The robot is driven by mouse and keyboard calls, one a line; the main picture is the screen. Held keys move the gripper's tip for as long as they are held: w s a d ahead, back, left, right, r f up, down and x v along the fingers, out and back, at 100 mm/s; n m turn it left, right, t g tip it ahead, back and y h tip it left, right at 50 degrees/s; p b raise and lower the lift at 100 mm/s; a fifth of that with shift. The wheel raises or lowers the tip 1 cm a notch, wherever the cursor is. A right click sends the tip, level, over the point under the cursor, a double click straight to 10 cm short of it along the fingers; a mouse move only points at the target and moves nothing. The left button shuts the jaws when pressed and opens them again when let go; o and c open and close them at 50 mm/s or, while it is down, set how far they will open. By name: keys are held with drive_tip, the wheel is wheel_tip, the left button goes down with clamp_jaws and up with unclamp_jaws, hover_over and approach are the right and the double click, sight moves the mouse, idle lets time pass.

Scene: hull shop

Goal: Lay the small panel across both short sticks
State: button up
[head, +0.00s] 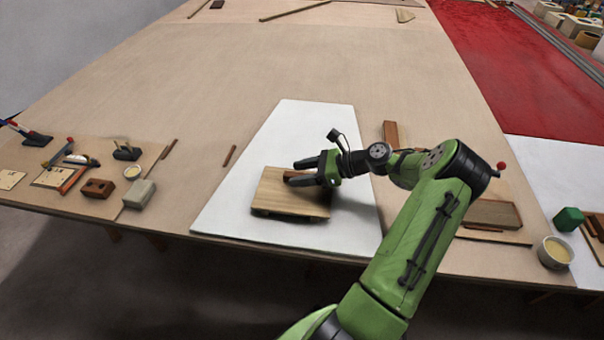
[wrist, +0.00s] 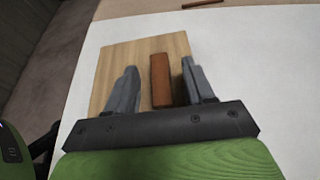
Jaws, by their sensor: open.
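The small panel (head: 280,196), a light wood board, lies on a white sheet (head: 290,125) near the table's front edge. A red-brown grip bar (wrist: 160,82) stands on top of the panel, which also shows in the wrist view (wrist: 112,68). My gripper (head: 298,173) is over the panel. Its fingers (wrist: 161,85) are open, one on each side of the bar, with a gap visible on both sides. A dark, greenish band shows under the panel's near edge. I cannot tell whether the short sticks are under it.
A tool board with blocks (head: 97,188) is at far left. At right are a wood block (head: 495,214), a green block (head: 568,218) and a bowl (head: 554,255). The table behind is largely clear.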

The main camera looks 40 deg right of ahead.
drive_tip(key=p+v, duration=0.5)
drive_tip(key=v, duration=0.6)
wheel_tip(320, 180, up, 5)
drive_tip(key=n+g, duration=0.6)
drive_tip(key=n, duration=0.2)
hover_over(296, 197)
drive_tip(key=a+r+n+g+h, duration=0.25)
drive_tip(key=a+n+h, duration=0.2)
drive_tip(key=a, duration=0.45)
drive_tip(key=s+a+r+n+h, duration=0.3)
drive_tip(key=s+a+r+n, duration=0.45)
drive_tip(key=a+n, duration=0.2)
drive_tip(key=s+a+r+n+t, duration=0.1)
drive_tip(key=s+a+n+t, duration=0.1)
drive_tip(key=s+n, duration=0.4)
drive_tip(key=s+t, duration=0.1)
drive_tip(key=s, duration=0.2)
drive_tip(key=shift+s+a+h, duration=0.35)
drive_tip(key=shift+s+a, duration=0.05)
drive_tip(key=shift+r+t, duration=0.1)
drive_tip(key=shift+t, duration=0.15)
wheel_tip(296, 197, up, 9)
drive_tip(key=p, duration=0.8)
drive_tip(key=shift+p, duration=0.4)
